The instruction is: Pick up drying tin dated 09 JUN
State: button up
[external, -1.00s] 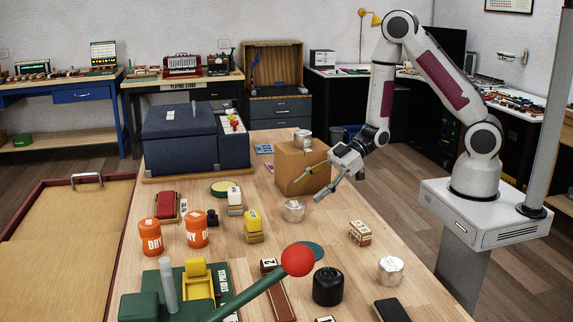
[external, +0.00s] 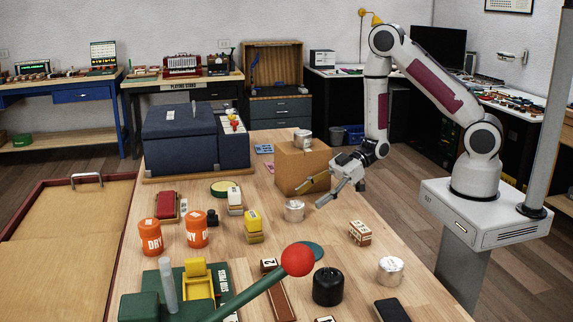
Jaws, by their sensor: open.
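Several small round tins are in view, and their dates are too small to read. One silvery tin (external: 294,210) stands on the table just in front of the cardboard box. Another silvery tin (external: 390,270) stands at the table's right side. A third tin (external: 303,138) sits on top of the cardboard box. I cannot tell which is dated 09 JUN. My gripper (external: 312,194) is open and empty, its fingers pointing left and down, beside the box and a little above and behind the tin in front of it.
The cardboard box (external: 290,170) stands left of my gripper. Two orange DRY canisters (external: 150,236) stand at the left. A green lever with a red ball (external: 298,260) rises in the foreground. A small stamped block (external: 360,232) and a black knob (external: 328,287) stand to the right.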

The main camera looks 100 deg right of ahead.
aim_at(286, 214)
jog(key=shift+x, duration=0.8)
jog(key=shift+w, duration=0.1)
jog(key=shift+d+x, duration=0.1)
jog(key=shift+x, duration=1.15)
jog(key=shift+d+x, duration=0.15)
jog(key=shift+x, duration=1.1)
jog(key=shift+f, duration=0.15)
jog(key=c, duration=1.3)
